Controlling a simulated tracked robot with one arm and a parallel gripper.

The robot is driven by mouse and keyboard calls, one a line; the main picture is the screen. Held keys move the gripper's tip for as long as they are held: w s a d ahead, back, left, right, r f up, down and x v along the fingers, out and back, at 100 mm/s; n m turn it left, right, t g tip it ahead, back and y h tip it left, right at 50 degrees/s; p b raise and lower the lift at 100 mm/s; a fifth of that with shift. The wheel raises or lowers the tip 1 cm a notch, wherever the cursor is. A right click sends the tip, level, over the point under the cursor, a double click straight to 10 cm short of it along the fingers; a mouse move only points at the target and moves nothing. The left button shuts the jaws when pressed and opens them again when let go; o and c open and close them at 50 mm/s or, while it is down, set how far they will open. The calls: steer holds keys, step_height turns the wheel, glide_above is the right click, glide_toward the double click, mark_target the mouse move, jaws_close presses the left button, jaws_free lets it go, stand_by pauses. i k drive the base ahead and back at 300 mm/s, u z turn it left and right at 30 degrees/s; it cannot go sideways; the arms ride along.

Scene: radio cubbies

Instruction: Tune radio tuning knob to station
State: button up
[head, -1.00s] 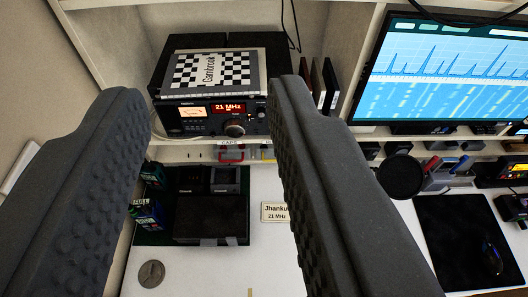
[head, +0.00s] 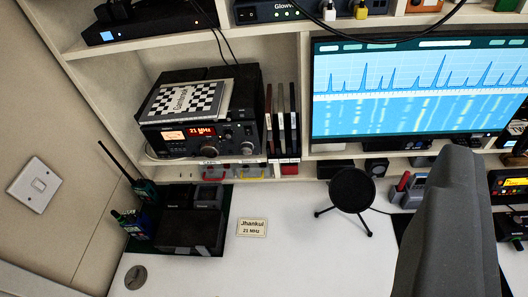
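The radio (head: 180,148) is a black set on the left cubby shelf, its lit front facing me. Its display (head: 200,132) reads 21 MHz in red, beside a lit meter. The round tuning knob (head: 220,149) sits below and right of the display. A card (head: 252,228) on the desk reads Jhankul, 21 MHz. One dark finger of my gripper (head: 448,225) shows at the lower right, well away from the knob. The other finger is not seen, so the opening between them is hidden. I see nothing held.
A checkered Gambrook box (head: 182,100) lies on the radio. Upright books (head: 282,120) stand to its right. A round black object on a tripod (head: 352,190) stands on the desk, below the monitor (head: 420,90). Handheld radios (head: 140,190) stand at left. White desk around the card is clear.

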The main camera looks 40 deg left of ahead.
mark_target(210, 150)
steer(key=z, duration=0.45)
steer(key=k, duration=0.45)
steer(key=u, duration=1.4)
steer(key=i, duration=0.5)
